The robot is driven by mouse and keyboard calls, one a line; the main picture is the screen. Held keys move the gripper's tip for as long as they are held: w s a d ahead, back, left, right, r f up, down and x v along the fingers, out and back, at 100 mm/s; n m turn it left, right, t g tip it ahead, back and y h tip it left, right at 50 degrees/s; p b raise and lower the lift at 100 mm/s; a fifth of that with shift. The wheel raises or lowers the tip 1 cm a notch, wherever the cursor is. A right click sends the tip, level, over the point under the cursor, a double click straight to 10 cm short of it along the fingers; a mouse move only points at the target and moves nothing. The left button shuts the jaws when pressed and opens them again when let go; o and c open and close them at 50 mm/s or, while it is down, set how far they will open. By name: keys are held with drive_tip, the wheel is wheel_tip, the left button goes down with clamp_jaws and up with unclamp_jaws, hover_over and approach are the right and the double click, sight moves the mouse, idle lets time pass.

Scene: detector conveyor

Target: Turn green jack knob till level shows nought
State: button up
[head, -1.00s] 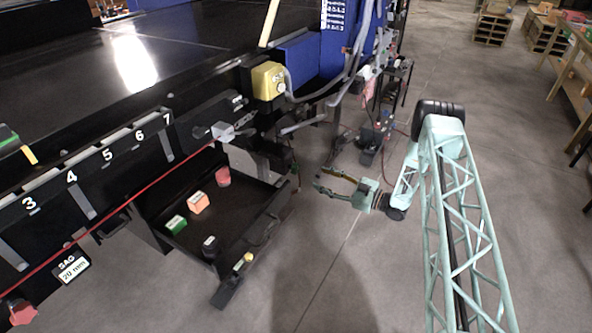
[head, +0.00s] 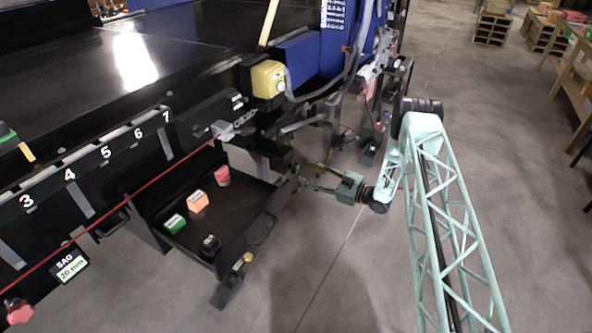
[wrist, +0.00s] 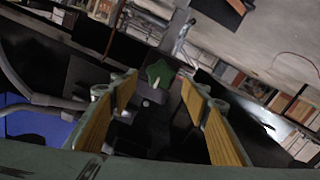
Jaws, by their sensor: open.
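The green jack knob (wrist: 160,73) shows in the wrist view as a lobed green star shape, ahead of and between my fingers. My gripper (wrist: 159,86) is open, with a yellow-padded finger on each side of the knob's line and a clear gap. I cannot tell how far the tips are from the knob. In the head view my gripper (head: 308,178) points left, close to the right side of the black machine frame. The knob cannot be made out in the head view. I cannot make out a level reading in either view.
A black tray (head: 230,252) holding green, orange and red blocks lies left of my gripper. A yellow box (head: 267,80) and hoses are above. A "SAG 20 mm" label (head: 72,266) and a red knob (head: 18,310) are at lower left.

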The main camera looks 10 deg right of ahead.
sight(298, 169)
drive_tip(key=shift+b+x, duration=0.45)
drive_tip(key=shift+x, duration=2.95)
drive_tip(key=c, duration=0.9)
drive_tip(key=shift+m, duration=0.4)
